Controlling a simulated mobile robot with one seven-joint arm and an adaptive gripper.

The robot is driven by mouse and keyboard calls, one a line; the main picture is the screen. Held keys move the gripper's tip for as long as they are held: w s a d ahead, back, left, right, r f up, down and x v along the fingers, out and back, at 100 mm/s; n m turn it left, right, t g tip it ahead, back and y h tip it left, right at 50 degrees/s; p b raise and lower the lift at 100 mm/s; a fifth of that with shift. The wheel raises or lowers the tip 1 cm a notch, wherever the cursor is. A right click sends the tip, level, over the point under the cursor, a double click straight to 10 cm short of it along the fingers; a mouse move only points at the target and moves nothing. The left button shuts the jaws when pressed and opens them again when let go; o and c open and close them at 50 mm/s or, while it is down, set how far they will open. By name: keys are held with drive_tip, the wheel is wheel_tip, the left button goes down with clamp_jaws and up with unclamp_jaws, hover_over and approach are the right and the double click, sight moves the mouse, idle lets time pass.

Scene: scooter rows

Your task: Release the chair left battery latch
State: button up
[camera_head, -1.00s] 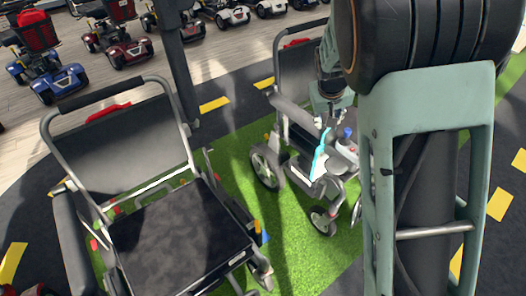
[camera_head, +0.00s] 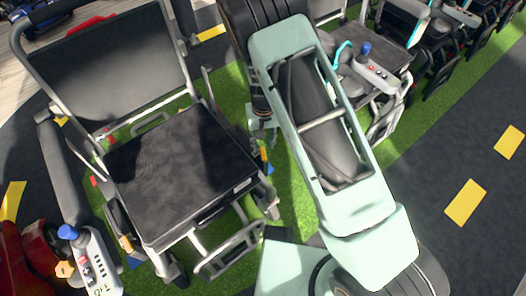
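The near powered chair (camera_head: 178,172) stands at left, with a black seat and backrest, facing me. A small yellow part (camera_head: 264,154) with blue beside it shows low on its right-hand side in the picture; it may be the left battery latch, but it is too small to tell. Another yellow part (camera_head: 125,242) shows on the chair's other side. My gripper (camera_head: 263,136) is beside the chair's right-hand side, close to the yellow and blue part. My arm partly covers it; I cannot tell whether it touches anything or how its fingers stand.
A second chair (camera_head: 378,52) with a joystick armrest (camera_head: 372,70) stands behind my arm at right, and more chairs line up beyond. The near chair's joystick box (camera_head: 92,262) is at lower left. Green turf (camera_head: 300,205) and dark floor (camera_head: 450,150) at right are open.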

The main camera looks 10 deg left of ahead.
sight(263, 153)
wheel_tip(263, 153, down, 5)
drive_tip(key=shift+b, duration=0.55)
clamp_jaws()
